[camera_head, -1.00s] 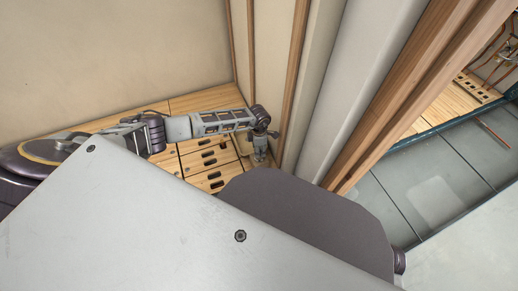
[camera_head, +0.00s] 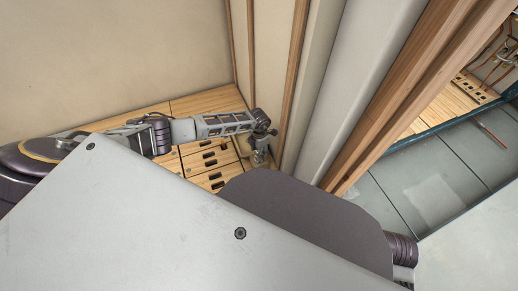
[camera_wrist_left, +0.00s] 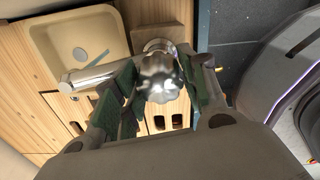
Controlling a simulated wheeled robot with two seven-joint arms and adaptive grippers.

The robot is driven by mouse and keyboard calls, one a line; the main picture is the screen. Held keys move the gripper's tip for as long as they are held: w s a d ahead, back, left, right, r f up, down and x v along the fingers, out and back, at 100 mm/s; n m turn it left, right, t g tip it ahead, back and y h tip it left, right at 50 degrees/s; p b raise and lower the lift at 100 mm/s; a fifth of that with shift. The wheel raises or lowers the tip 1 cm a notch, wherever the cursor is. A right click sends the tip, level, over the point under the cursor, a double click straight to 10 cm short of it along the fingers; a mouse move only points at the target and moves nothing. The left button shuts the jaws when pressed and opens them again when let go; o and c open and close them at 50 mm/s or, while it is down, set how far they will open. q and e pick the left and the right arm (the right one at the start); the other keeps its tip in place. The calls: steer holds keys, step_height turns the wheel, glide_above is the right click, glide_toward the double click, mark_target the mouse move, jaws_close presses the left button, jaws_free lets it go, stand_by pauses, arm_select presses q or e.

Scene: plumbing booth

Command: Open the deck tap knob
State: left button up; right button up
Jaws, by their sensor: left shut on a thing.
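The deck tap knob (camera_wrist_left: 160,76) is a shiny, lobed metal knob in the middle of the left wrist view. Its spout (camera_wrist_left: 92,76) points left over the edge of a beige basin. My left gripper (camera_wrist_left: 165,90) has one green-padded finger on each side of the knob and is shut on it. In the head view my left gripper (camera_head: 261,150) is small, at the end of the arm near the corner, and the knob cannot be made out there. My right gripper is out of view.
The beige basin (camera_wrist_left: 70,42) is set in a wooden counter. Wooden drawer fronts (camera_head: 208,160) lie under my left arm. A grey panel (camera_head: 345,85) and wooden posts (camera_head: 410,85) stand close to the right of the gripper.

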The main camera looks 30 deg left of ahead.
arm_select(q)
steer(key=shift+n+p, duration=0.6)
steer(key=shift+n, duration=0.4)
steer(key=n+p, duration=0.2)
steer(key=n, duration=0.1)
steer(key=shift+r+n, duration=0.1)
steer(key=shift+n, duration=0.3)
steer(key=shift+n+p, duration=0.85)
steer(key=shift+n, duration=0.35)
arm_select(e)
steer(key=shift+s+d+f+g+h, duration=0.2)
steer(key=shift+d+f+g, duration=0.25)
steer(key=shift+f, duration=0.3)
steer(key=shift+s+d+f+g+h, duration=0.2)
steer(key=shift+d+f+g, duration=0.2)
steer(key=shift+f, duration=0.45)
arm_select(q)
steer(key=shift+s, duration=0.1)
steer(key=o, duration=1)
steer(key=shift+o, duration=0.2)
